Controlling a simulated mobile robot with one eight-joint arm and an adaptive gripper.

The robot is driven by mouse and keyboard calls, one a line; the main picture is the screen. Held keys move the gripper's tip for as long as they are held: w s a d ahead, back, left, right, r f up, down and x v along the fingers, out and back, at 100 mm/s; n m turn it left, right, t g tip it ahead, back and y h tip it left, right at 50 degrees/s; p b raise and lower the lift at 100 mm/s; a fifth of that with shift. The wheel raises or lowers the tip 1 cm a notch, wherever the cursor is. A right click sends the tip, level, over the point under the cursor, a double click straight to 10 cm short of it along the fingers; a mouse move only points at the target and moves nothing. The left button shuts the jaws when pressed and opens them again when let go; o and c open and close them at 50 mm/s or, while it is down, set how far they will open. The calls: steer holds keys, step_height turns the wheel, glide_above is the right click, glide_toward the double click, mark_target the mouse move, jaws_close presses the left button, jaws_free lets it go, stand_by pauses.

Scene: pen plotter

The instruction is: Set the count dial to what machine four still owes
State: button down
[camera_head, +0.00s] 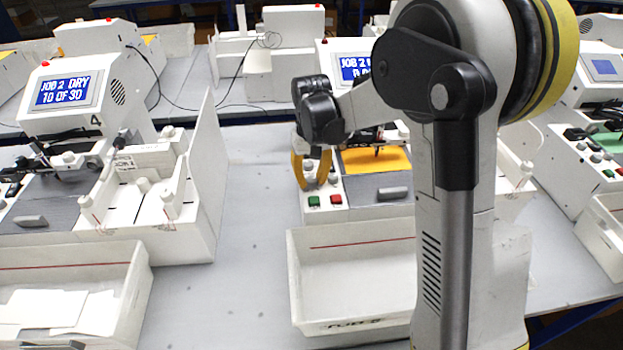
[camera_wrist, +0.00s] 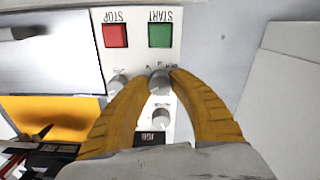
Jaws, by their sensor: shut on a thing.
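Machine four (camera_head: 125,100), with a "4" on its front, stands at the left in the head view. Its blue screen (camera_head: 67,91) reads "JOB 2 DRY 10 OF 30". My gripper (camera_head: 317,182) is at the control panel of the middle machine, with its yellow fingers pointing down. In the wrist view, the fingers are shut on a grey knob (camera_wrist: 159,82) just below the green START button (camera_wrist: 160,35). Another knob (camera_wrist: 118,84) is beside it, and a third (camera_wrist: 161,118) lies between the fingers. The marks around the held knob are too small to read.
The middle machine's screen (camera_head: 352,68) is partly hidden by my arm. The red STOP button (camera_wrist: 116,36) is close to the fingers. A white tub (camera_head: 350,280) stands in front. Bare grey table (camera_head: 245,240) lies between the machines.

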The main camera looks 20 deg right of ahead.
mark_target(311, 180)
stand_by(0.5)
steer(key=c, duration=1.1)
jaws_free()
steer(key=shift+r, duration=0.15)
step_height(311, 180, up, 8)
steer(key=shift+f, duration=0.1)
